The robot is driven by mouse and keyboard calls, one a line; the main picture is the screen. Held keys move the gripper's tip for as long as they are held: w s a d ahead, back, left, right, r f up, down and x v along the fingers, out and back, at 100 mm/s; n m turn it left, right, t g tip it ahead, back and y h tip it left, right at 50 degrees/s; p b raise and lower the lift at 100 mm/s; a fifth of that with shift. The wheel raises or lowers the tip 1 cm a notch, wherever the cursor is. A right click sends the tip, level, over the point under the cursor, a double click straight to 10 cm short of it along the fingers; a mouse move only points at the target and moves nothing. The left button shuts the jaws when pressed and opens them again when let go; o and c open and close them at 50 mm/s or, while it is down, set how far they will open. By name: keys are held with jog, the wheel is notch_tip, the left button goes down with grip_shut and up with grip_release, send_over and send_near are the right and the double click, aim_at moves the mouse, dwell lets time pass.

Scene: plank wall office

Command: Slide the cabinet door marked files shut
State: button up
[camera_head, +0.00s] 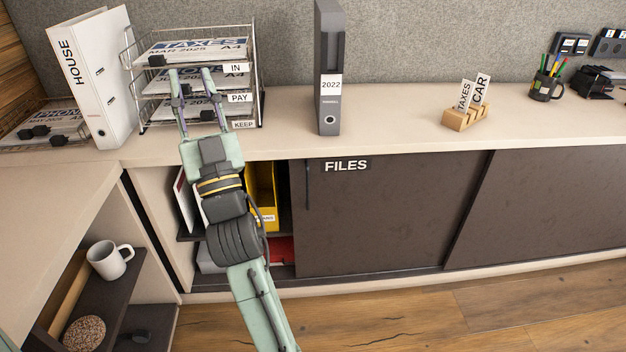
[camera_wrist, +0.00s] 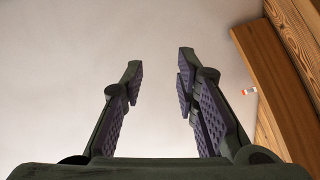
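The dark sliding door marked FILES (camera_head: 385,220) hangs in the low cabinet under the worktop. The cabinet is open to the left of this door. A dark vertical strip, perhaps its handle, (camera_head: 308,185) is near the door's left edge. My gripper (camera_head: 193,72) is raised in front of the wire letter tray, above the worktop and up and left of the door. Its two fingers are spread with nothing between them. The wrist view also shows the open gripper (camera_wrist: 160,65) against a pale surface. My arm hides part of the cabinet opening.
The opening shows a yellow file holder (camera_head: 262,190) and a red item (camera_head: 280,250). The wire letter tray (camera_head: 259,75), a white HOUSE binder (camera_head: 100,80) and a grey 2022 binder (camera_head: 329,60) stand on the worktop. A white mug (camera_head: 108,262) is on the left shelf. Floor before the door is clear.

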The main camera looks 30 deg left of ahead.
jog(key=w+f+m+t+h+p, duration=0.1)
jog(key=w+f+m+h, duration=0.1)
jog(key=w+f+h, duration=0.5)
jog(key=w+f+m+h, duration=0.15)
jog(key=w+f, duration=0.35)
jog(key=f, duration=0.5)
jog(key=m+h+p, duration=0.2)
jog(key=m+h, duration=0.1)
jog(key=h, duration=0.4)
send_near(308, 189)
jog(key=shift+n+g, duration=0.25)
jog(key=shift+g, duration=0.05)
jog(key=x, duration=0.3)
jog(key=p+x, duration=0.1)
jog(key=x, duration=0.6)
jog(key=shift+w+r, duration=0.2)
jog(key=shift+r, duration=0.15)
jog(key=shift+c, duration=0.2)
jog(key=shift+a, duration=0.1)
grip_shut()
